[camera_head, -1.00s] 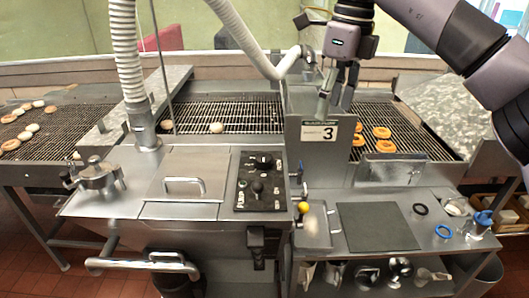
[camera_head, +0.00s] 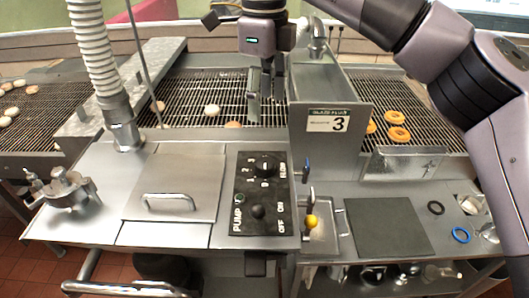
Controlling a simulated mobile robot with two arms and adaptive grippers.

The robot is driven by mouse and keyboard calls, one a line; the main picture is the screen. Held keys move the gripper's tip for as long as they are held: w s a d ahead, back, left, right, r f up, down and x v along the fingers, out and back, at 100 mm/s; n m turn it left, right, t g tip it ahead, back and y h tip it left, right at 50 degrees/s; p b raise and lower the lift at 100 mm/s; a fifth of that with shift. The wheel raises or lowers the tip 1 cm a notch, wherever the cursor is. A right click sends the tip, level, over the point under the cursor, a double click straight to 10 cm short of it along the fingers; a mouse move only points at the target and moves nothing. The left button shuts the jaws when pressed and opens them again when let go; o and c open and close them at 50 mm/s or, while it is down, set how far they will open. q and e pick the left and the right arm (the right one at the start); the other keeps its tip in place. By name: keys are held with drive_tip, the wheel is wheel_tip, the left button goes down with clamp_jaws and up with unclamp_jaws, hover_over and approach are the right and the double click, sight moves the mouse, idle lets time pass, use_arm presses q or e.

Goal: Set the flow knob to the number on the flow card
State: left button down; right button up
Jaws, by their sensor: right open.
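The flow card (camera_head: 339,121) is a white sign with a dark top band and a large "3", on the metal box's front. The flow knob (camera_head: 266,163) is black, on the upper part of a black panel (camera_head: 245,190) with numbers around it and "FLOW" to its right. I cannot tell which number its pointer faces. My right gripper (camera_head: 266,100) points down, open and empty, over the wire conveyor behind the panel, left of the card. It is apart from the knob. My left gripper is not in view.
A black pump lever (camera_head: 258,211) marked ON and OFF sits below the knob. A yellow-tipped lever (camera_head: 311,221) stands right of the panel. A white ribbed hose (camera_head: 93,50) rises at left. Doughnuts (camera_head: 397,134) lie on the right conveyor. The handled lid (camera_head: 172,190) is clear.

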drive_tip(key=p, duration=0.1)
hover_over(265, 161)
wheel_tip(265, 161, down, 6)
drive_tip(key=r, duration=0.1)
wheel_tip(265, 161, down, 9)
drive_tip(key=p, duration=0.3)
drive_tip(key=shift+s, duration=0.15)
drive_tip(key=shift+f, duration=0.4)
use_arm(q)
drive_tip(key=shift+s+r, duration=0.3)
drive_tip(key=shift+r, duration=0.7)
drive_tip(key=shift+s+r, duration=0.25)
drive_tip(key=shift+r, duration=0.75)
use_arm(e)
drive_tip(key=c, duration=1.2)
